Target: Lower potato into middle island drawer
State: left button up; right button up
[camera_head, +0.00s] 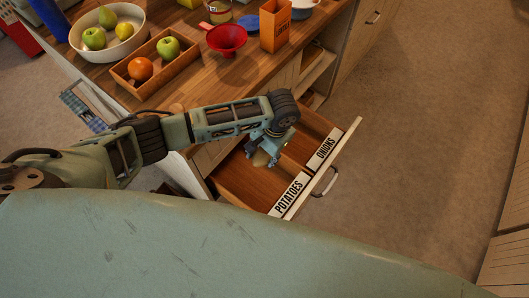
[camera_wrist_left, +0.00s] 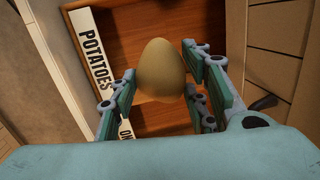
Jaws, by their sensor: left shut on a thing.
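My left gripper (camera_head: 265,150) reaches from the left over the open island drawer (camera_head: 240,184). It is shut on a brown potato (camera_head: 261,158), which shows large between its green-padded fingers in the left wrist view (camera_wrist_left: 162,72). The potato is over or inside the drawer, near the middle divider; its exact height is hard to tell. The drawer has two wooden compartments, labelled POTATOES (camera_head: 288,195) and ONIONS (camera_head: 322,151). The bare floor of the potatoes compartment shows; the arm hides part of the drawer. My right gripper is not in view.
On the wooden countertop (camera_head: 205,85) are a white fruit bowl (camera_head: 75,38), a wooden box (camera_head: 183,86) with an orange and an apple, a red funnel (camera_head: 226,38) and an orange carton (camera_head: 275,25). Open floor (camera_head: 410,130) lies right of the drawer.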

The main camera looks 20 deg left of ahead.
pick_arm(q)
jog(key=shift+f+b, duration=3.1)
jog(key=shift+f, duration=2.55)
jog(key=shift+c, duration=0.2)
notch_tip(320, 180, down, 8)
jog(key=b, duration=0.5)
jog(key=shift+f, duration=0.2)
jog(key=shift+f+b, duration=1.85)
jog(key=shift+f, duration=0.55)
